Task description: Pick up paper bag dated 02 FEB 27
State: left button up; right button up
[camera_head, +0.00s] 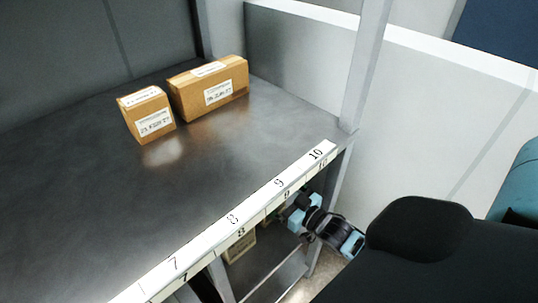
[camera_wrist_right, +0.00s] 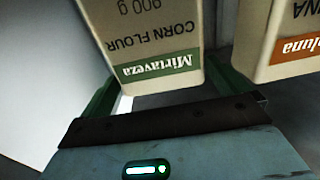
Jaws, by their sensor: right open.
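In the right wrist view, a cream paper bag (camera_wrist_right: 150,30) with a green Mirtaveza band reads CORN FLOUR, 900 g, upside down in the picture. My right gripper (camera_wrist_right: 163,78) is open, its green fingers either side of the bag's near end; I cannot tell whether they touch it. A second cream bag (camera_wrist_right: 282,22) with an orange band stands to the right, partly cut off. No date is readable on either bag. In the head view my right gripper (camera_head: 303,213) is at the lower shelf, below the top's front edge. My left gripper is not in view.
Two brown cardboard boxes, a smaller one (camera_head: 146,115) and a larger one (camera_head: 208,87), sit on the dark shelf top (camera_head: 90,205). Its front edge carries a numbered strip (camera_head: 233,218). A grey upright post (camera_head: 362,70) stands at the right corner. A box (camera_head: 240,246) shows underneath.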

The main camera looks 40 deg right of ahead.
jog(key=w, duration=0.5)
jog(key=shift+w+a+r+b, duration=0.15)
jog(key=shift+w+a+b, duration=0.15)
jog(key=shift+w+a, duration=0.1)
jog(key=c, duration=1.6)
jog(key=shift+r, duration=0.2)
jog(key=shift+c, duration=0.4)
